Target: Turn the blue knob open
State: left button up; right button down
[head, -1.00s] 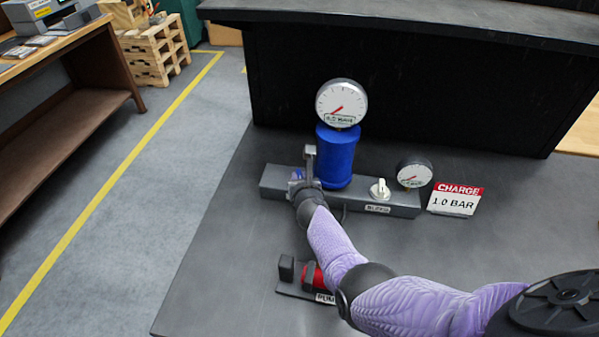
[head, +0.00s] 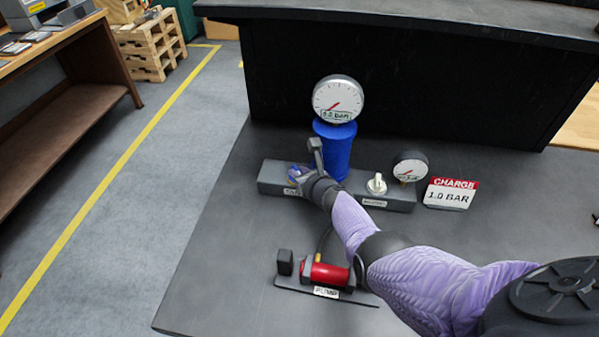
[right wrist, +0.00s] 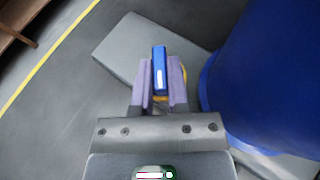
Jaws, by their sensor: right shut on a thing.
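The blue knob (right wrist: 159,70) stands as a narrow blue bar between the two purple fingers of my right gripper (right wrist: 162,85) in the right wrist view. The fingers are shut on it from both sides. A little yellow shows behind the knob. In the head view the right gripper (head: 298,175) is at the left end of the grey block (head: 270,180), and only a bit of blue shows there. The label below it is mostly hidden by the gripper. My left gripper is not in view.
A blue cylinder (head: 333,150) with a large gauge (head: 338,98) stands close right of my gripper. A white knob (head: 376,184), small gauge (head: 410,166) and "CHARGE 1.0 BAR" sign (head: 451,194) are further right. A red pump (head: 326,273) lies in front, beside my forearm.

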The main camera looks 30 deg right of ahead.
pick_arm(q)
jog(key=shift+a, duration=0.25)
pick_arm(e)
jog(key=c, duration=0.6)
grip_release()
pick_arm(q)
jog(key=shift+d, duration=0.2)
